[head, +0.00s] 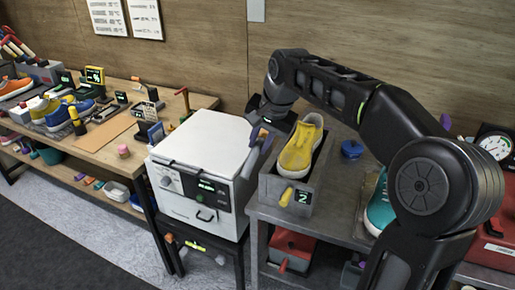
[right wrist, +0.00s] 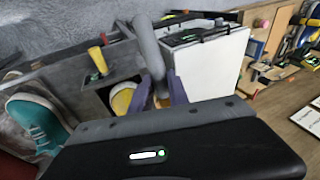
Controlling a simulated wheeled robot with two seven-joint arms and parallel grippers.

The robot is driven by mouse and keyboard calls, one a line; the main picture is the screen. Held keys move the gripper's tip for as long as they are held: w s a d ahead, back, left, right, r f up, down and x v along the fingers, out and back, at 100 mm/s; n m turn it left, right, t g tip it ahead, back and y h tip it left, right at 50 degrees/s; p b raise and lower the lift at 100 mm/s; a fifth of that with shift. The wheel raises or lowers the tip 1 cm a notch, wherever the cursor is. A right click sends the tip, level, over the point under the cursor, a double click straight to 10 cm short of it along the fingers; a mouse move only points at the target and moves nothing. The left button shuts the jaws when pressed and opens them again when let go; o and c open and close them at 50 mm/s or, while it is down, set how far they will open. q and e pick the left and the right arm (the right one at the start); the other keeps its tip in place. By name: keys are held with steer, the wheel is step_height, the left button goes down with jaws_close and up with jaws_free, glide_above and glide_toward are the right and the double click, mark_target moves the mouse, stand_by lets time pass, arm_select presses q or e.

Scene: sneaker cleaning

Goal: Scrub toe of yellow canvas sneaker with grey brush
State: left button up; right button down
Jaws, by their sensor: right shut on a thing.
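The yellow canvas sneaker (head: 300,148) sits tilted in a grey holder (head: 304,210) marked 2, on the grey bench. Part of its yellow shows in the right wrist view (right wrist: 122,100), left of my fingers. My right gripper (head: 262,140) is at the left side of the holder, between it and the white machine. In the right wrist view its purple fingers (right wrist: 165,88) are shut on a long, rounded grey thing, which looks like the grey brush (right wrist: 148,48). Its bristles are not clear, and I cannot tell whether it touches the sneaker. My left gripper is out of view.
A white boxy machine (head: 205,165) stands close left of the holder. A blue round item (head: 352,149) and a teal sneaker (head: 380,205) are to the right. A red case (head: 497,232) is at far right. A cluttered wooden bench (head: 110,135) is at left.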

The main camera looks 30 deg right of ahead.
steer(key=shift+s+d+r+m+g+h, duration=0.1)
steer(key=shift+s+d+m+g+h, duration=0.3)
steer(key=shift+s, duration=0.35)
steer(key=shift+w+d+f+b, duration=0.2)
steer(key=shift+f+b, duration=0.5)
steer(key=shift+f, duration=0.25)
steer(key=shift+w+d+f+b, duration=0.1)
steer(key=shift+d+f+b, duration=0.15)
steer(key=shift+f+b, duration=0.6)
steer(key=shift+w+d+f+b, duration=0.15)
steer(key=shift+f+b, duration=0.4)
steer(key=shift+f, duration=0.55)
steer(key=shift+w+d+f+b, duration=0.1)
steer(key=shift+d+f+b, duration=0.1)
steer(key=shift+f+b, duration=0.35)
steer(key=shift+d+f+b, duration=0.15)
steer(key=shift+f+b, duration=0.1)
steer(key=shift+f, duration=0.55)
